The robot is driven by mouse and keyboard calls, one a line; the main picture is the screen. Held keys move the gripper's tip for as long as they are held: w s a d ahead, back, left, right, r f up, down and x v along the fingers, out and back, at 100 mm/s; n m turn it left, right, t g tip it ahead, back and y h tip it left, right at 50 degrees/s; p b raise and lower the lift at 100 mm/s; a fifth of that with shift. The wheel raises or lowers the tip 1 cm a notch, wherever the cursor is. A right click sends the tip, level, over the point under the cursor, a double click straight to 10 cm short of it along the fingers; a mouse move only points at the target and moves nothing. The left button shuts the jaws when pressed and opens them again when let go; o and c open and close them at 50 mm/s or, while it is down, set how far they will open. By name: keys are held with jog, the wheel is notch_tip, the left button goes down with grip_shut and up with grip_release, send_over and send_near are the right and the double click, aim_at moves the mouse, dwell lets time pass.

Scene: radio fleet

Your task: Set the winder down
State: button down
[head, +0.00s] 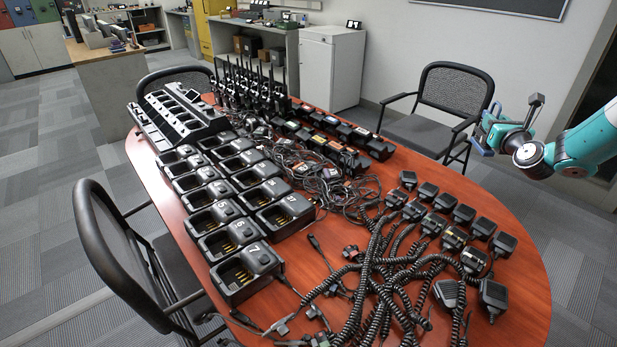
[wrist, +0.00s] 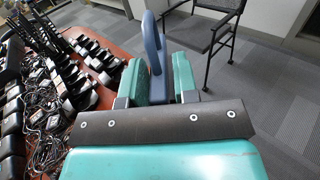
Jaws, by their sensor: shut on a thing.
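The winder is a blue-grey looped piece that stands up between the two teal fingers of my gripper in the wrist view; I take this held piece as the winder (wrist: 152,45). My gripper (wrist: 158,85) is shut on it. In the head view my gripper (head: 499,133) is at the right, held in the air beside the far right edge of the table (head: 530,262). The winder (head: 480,138) shows there as a small blue-grey shape at the gripper's tip. Its lower part is hidden between the fingers.
Speaker microphones (head: 464,214) with coiled cords crowd the table's right half. Black chargers (head: 243,270), tangled cables (head: 330,185) and upright radios (head: 250,85) fill the rest. A narrow strip along the right edge is bare. A black chair (head: 440,105) stands behind my gripper.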

jog(key=w+a+r+n+y+b, duration=0.2)
jog(key=w+a+n+y+b, duration=0.4)
jog(key=b, duration=0.7)
jog(key=shift+m+g+y, duration=0.3)
jog(key=shift+m, duration=0.6)
jog(key=f+b, duration=0.1)
jog(key=f, duration=0.5)
jog(key=d+f+b, duration=0.1)
jog(key=f, duration=0.6)
jog(key=f+b, duration=0.1)
jog(key=f, duration=0.6)
jog(key=shift+s+d+f+b, duration=0.15)
jog(key=shift+s+d+b, duration=0.15)
jog(key=shift+s+d, duration=0.1)
jog(key=shift+f, duration=0.1)
jog(key=c, duration=0.9)
grip_release()
jog(key=shift+f, duration=0.1)
